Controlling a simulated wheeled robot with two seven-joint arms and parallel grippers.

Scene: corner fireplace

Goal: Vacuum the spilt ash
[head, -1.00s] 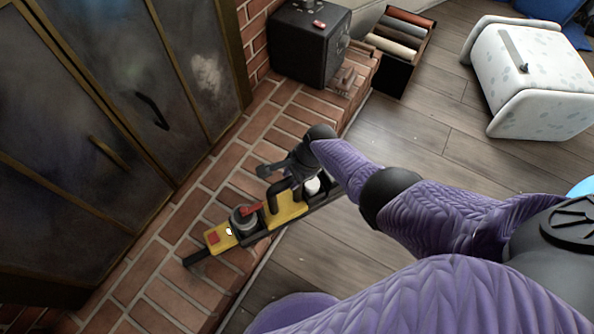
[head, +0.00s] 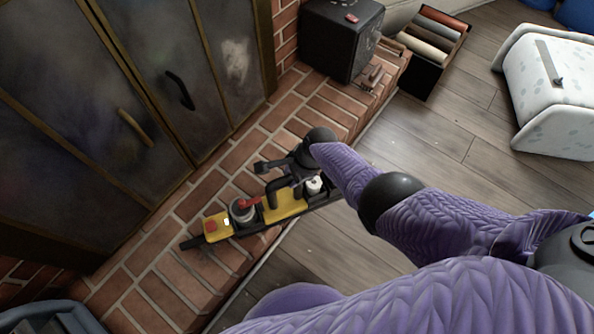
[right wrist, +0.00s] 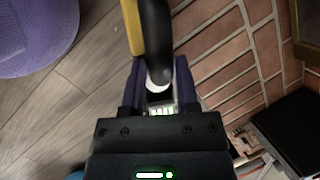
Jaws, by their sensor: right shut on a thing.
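A yellow and black handheld vacuum (head: 282,207) with a grey canister and red parts is over the brick hearth in the head view. My right gripper (head: 284,178) is shut on the vacuum's dark handle. In the right wrist view the handle (right wrist: 154,40) runs up between the fingers of my right gripper (right wrist: 158,85). I cannot tell whether the nozzle touches the bricks. My left gripper is not in view.
Closed fireplace doors (head: 130,90) with handles stand behind the brick hearth (head: 165,285). A black box (head: 340,40) sits at the hearth's far end, beside a crate of rolls (head: 425,75). A white patterned stool (head: 550,85) lies right. A grey-blue bin (head: 50,318) shows bottom left. Wood floor is open.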

